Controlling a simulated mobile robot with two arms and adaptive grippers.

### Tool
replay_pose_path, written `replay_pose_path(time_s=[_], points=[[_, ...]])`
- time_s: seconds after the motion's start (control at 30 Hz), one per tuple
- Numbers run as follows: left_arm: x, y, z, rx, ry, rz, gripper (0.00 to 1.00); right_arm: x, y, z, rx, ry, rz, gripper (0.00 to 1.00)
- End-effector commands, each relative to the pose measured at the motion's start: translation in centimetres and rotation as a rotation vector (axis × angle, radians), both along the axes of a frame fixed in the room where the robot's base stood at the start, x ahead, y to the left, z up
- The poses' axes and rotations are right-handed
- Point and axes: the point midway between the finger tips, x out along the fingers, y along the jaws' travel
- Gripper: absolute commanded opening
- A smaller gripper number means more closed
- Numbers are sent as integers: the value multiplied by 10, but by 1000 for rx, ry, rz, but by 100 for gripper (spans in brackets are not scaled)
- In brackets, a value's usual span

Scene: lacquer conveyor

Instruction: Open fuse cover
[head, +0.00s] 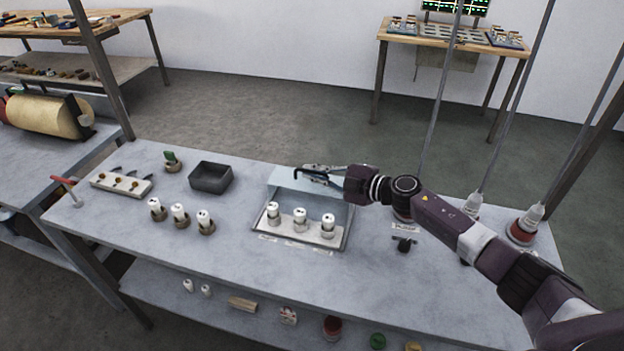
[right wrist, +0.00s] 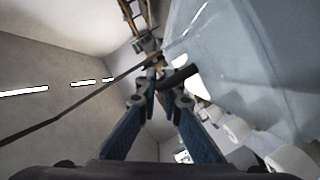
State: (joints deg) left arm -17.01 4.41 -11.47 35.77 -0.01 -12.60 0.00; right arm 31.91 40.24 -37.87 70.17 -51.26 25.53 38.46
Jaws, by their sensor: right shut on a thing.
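The fuse cover (head: 288,180) is a clear bluish panel, tilted up at the back of the fuse box (head: 262,228). Several white fuses (head: 300,214) stand uncovered in a row in front of it. My right gripper (head: 308,173) is at the cover's upper edge, shut on its dark handle (head: 298,172). In the right wrist view the blue fingers (right wrist: 160,88) close near the black handle (right wrist: 181,76), and the cover (right wrist: 250,50) fills the upper right. The exact finger contact is hard to see. My left gripper is not in view.
A dark open bin (head: 211,178) stands left of the fuse box. Several loose fuses (head: 179,214) stand in holders at front left, near a white switch plate (head: 120,184). A small black part (head: 404,244) and red-based bottles (head: 524,228) are on the right.

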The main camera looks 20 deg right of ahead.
Motion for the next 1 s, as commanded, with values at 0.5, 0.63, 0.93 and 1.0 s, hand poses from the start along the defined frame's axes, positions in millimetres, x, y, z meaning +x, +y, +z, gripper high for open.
replay_pose_path(time_s=[0.5,0.63,0.93,1.0], points=[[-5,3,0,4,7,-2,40,1,-2,1,-4,-3,-5,14],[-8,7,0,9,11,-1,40,-1,-4,1,-4,-2,-6,14],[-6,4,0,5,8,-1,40,-39,-35,9,-8,1,-6,14],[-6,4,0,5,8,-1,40,-51,-44,13,-8,1,-5,14]])
